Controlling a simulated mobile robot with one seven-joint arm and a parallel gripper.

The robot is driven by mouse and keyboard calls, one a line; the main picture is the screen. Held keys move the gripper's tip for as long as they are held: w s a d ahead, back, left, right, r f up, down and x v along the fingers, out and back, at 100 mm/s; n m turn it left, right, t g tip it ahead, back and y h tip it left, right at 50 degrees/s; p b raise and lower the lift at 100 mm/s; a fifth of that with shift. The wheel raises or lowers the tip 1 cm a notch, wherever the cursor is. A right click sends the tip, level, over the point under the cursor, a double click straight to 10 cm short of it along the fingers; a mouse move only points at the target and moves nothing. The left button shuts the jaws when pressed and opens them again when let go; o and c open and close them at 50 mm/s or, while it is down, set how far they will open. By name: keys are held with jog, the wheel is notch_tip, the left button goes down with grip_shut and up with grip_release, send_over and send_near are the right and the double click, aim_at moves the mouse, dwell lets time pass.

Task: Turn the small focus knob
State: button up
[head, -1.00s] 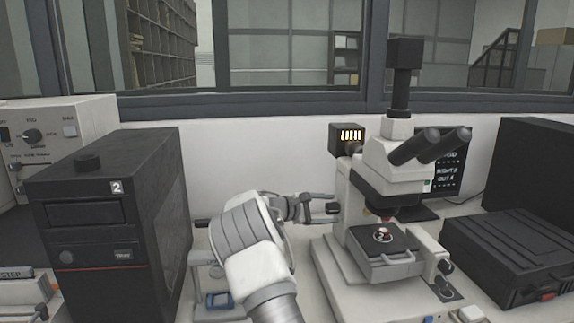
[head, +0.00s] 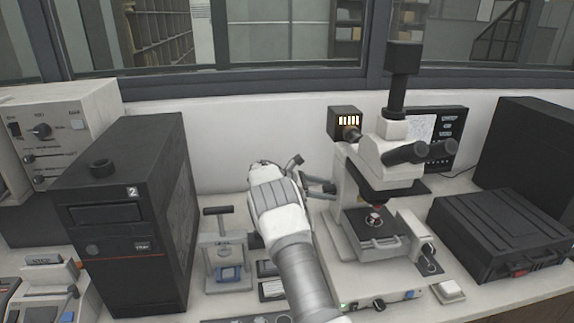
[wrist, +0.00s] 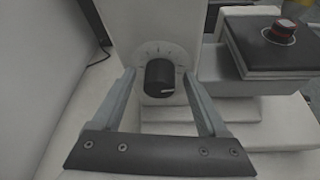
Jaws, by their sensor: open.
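The white microscope (head: 352,195) stands right of my arm in the head view. In the wrist view, a black round knob (wrist: 160,79) with a pale pointer line sits on the microscope's white side, with scale marks above it. My gripper (wrist: 158,76) is open, with one finger on each side of this knob; I cannot tell whether they touch it. In the head view my gripper (head: 322,186) is at the microscope's left side, and that knob is hidden. Other dark knobs (head: 428,253) show on the microscope's right side.
A red-topped sample (wrist: 284,30) rests on the dark stage (wrist: 262,58), right of my gripper. A black computer case (head: 130,230) stands left of my arm, a small clear-framed stand (head: 228,262) between them. A black case (head: 505,235) lies at right.

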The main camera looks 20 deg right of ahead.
jog(key=b+v, duration=0.2)
jog(key=v, duration=1.5)
jog(key=s+a+r+m+t+y+b, duration=0.1)
jog(key=s+a+r+m+y, duration=0.1)
jog(key=s, duration=0.7)
jog(key=s+a+r+m+t+y+b, duration=0.1)
jog(key=s+a+r+m+t+y, duration=0.1)
jog(key=s+r+m+y, duration=0.3)
jog(key=shift+s+a+r+t+y+b, duration=0.35)
jog(key=shift+s+a+r+y, duration=0.2)
jog(key=shift+s+r, duration=1.75)
jog(key=shift+d+f, duration=0.1)
jog(key=shift+f, duration=0.05)
